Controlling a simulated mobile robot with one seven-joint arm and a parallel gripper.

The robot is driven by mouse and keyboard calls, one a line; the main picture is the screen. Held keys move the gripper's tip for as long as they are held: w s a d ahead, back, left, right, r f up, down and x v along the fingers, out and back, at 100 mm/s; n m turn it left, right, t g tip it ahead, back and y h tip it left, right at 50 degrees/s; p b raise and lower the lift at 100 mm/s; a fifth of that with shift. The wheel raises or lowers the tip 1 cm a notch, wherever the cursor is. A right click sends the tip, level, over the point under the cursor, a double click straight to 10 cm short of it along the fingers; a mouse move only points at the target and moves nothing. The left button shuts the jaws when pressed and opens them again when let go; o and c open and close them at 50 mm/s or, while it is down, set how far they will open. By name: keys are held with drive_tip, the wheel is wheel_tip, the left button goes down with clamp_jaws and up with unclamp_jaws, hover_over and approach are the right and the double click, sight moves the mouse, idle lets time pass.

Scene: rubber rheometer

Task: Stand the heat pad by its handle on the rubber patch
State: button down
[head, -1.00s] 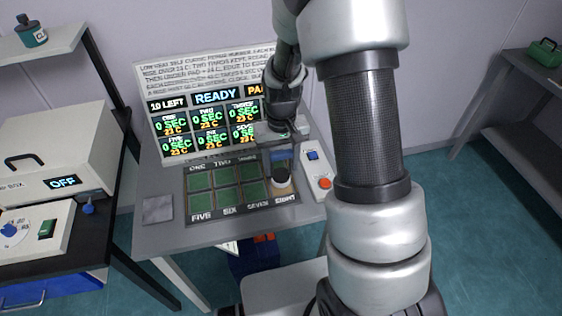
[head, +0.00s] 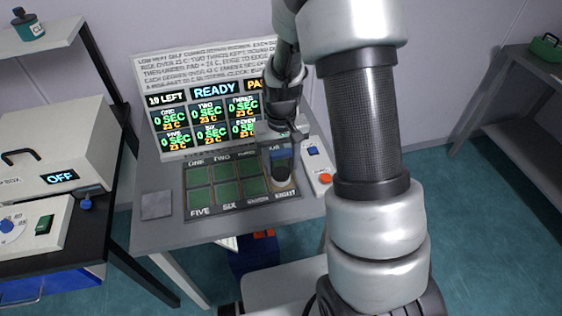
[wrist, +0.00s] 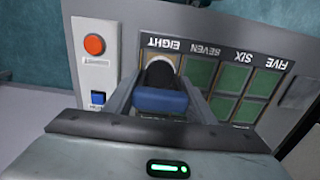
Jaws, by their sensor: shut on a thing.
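My gripper (head: 280,146) is shut on the blue handle (wrist: 160,101) of the heat pad. Below the handle, the pad has a black body (wrist: 160,76) and a pale round end. In the head view, the heat pad (head: 281,160) is over the right end of the patch frame, by the label EIGHT. Green rubber patches (head: 228,190) lie in the frame's cells.
The patch frame (head: 190,214) lies on a grey table before a display board (head: 215,90) reading READY. A button box (head: 318,165) with blue and red buttons stands close right of the pad. A grey square (head: 157,205) lies at left. A white instrument (head: 55,150) stands further left.

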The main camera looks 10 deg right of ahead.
drive_tip(key=shift+f+b, duration=0.4)
drive_tip(key=shift+f, duration=0.15)
idle(0.4)
drive_tip(key=c, duration=0.8)
unclamp_jaws()
drive_tip(key=shift+o, duration=0.4)
wheel_tip(320, 180, up, 18)
drive_tip(key=p, duration=0.1)
drive_tip(key=shift+f+p, duration=0.25)
drive_tip(key=shift+p, duration=0.1)
drive_tip(key=s+r+t+p, duration=0.5)
drive_tip(key=s+r+p, duration=0.1)
drive_tip(key=s+r, duration=1.2)
drive_tip(key=shift+s+r+t+p, duration=0.2)
drive_tip(key=shift+r+t+p, duration=0.1)
drive_tip(key=shift+r, duration=0.2)
